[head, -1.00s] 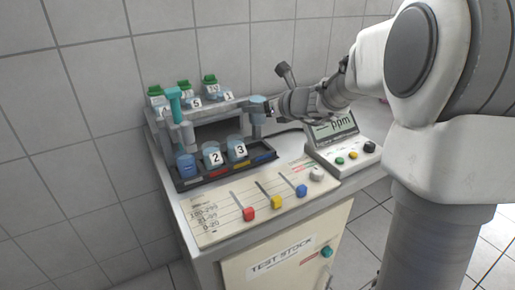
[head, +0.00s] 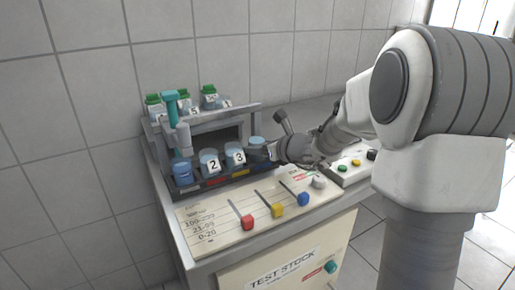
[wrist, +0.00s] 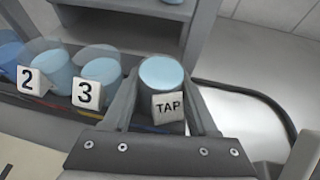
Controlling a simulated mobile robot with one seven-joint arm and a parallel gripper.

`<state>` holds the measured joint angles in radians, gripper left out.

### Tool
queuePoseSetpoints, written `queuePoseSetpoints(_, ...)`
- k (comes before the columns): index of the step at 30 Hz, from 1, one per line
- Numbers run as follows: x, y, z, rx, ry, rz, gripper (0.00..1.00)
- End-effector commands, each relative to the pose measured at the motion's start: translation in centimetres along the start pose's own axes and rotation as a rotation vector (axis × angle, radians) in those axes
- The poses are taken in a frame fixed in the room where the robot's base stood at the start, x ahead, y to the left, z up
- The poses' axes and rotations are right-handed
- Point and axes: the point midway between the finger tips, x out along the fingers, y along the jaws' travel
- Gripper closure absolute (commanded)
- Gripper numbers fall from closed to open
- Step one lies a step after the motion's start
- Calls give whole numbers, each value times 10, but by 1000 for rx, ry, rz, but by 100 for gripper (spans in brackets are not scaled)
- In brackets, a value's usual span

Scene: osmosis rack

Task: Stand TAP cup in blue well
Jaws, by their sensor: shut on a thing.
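The TAP cup (wrist: 161,76), clear with pale blue liquid and a white TAP label, is upright between the fingers of my gripper (wrist: 163,100), which is shut on it. In the head view the cup (head: 256,142) is at the right end of the dark tray, beside cup 3, its top near the height of that cup's. My gripper (head: 265,152) reaches it from the right. The blue well's blue strip (wrist: 178,127) shows just below the cup in the wrist view. The cup's base is hidden, so I cannot tell whether it touches the well floor.
Cup 3 (head: 235,156), cup 2 (head: 209,161) and a bluer cup (head: 182,172) stand left in the tray. A shelf with green-capped bottles (head: 208,92) rises behind. A slider panel (head: 220,215) lies in front; a dark cable (wrist: 250,92) curves at right.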

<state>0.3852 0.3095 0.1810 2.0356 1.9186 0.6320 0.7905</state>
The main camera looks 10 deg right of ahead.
Motion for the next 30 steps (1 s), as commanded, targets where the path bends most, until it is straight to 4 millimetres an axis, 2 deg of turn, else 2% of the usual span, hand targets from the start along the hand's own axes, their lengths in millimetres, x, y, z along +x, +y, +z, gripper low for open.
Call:
queuePoseSetpoints(2,1,0,-3,0,0,0,100)
queuePoseSetpoints(3,1,0,-2,0,0,0,36)
queuePoseSetpoints(4,0,0,-1,0,0,0,30)
queuePoseSetpoints(16,-2,0,2,0,0,-1,29)
queuePoseSetpoints(20,-23,-1,3,0,0,-4,29)
queuePoseSetpoints(30,-95,-1,3,1,0,-4,29)
